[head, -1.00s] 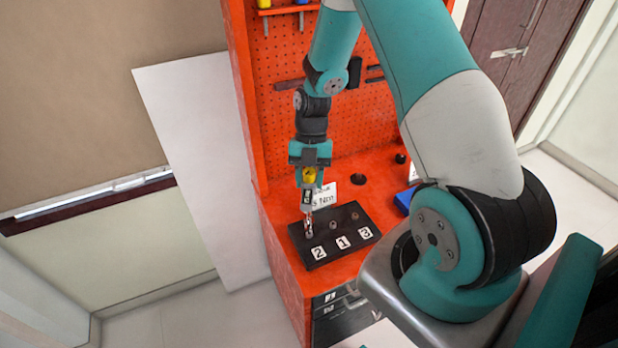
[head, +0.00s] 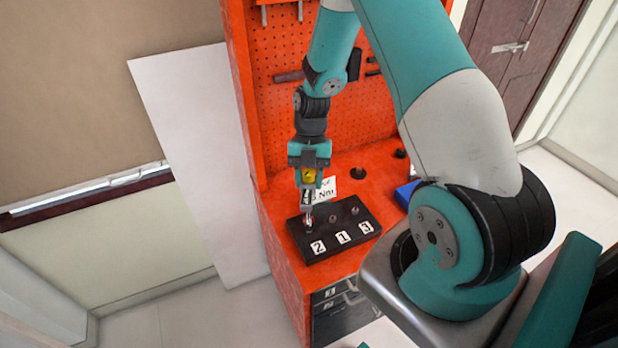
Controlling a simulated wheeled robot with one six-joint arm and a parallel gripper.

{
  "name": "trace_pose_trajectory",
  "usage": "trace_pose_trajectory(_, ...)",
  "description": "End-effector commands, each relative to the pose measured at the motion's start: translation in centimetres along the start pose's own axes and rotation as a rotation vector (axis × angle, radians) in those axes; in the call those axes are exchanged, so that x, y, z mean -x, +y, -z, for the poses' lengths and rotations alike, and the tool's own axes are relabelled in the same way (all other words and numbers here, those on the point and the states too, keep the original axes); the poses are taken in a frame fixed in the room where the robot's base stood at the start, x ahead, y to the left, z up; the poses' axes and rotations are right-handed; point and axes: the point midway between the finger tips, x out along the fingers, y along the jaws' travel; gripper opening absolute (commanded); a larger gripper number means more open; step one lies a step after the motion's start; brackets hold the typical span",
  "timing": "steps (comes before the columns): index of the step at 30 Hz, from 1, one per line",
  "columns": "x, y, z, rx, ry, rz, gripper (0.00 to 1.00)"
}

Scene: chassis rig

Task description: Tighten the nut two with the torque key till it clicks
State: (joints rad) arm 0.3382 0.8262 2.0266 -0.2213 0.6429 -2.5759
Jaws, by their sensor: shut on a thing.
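A black block (head: 347,239) with white labels 2, 1 and 3 along its front edge lies on the orange bench. Nut two is at the left position, behind label 2 (head: 318,247); the tool's lower end covers it. My gripper (head: 309,178) is shut on the yellow-topped torque key (head: 309,199), which stands roughly upright with its tip down at the left position. I cannot tell how fully the tip is seated on the nut. Two small nuts show at the other positions, behind label 1 (head: 332,219) and label 3 (head: 355,211).
A white card (head: 329,190) with partly hidden print stands behind the block. Black round pieces (head: 357,174) and a blue item (head: 406,193) are on the bench behind and to the right. An orange pegboard (head: 350,110) rises behind. Drawers (head: 340,303) are below.

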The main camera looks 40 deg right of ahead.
Motion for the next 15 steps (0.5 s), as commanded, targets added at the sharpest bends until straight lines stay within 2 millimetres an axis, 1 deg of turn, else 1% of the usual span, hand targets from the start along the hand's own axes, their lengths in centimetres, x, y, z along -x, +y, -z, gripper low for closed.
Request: trace_pose_trajectory(15, -1.3, 0.0, -0.6, 0.0, 0.0, 0.0, 0.0)
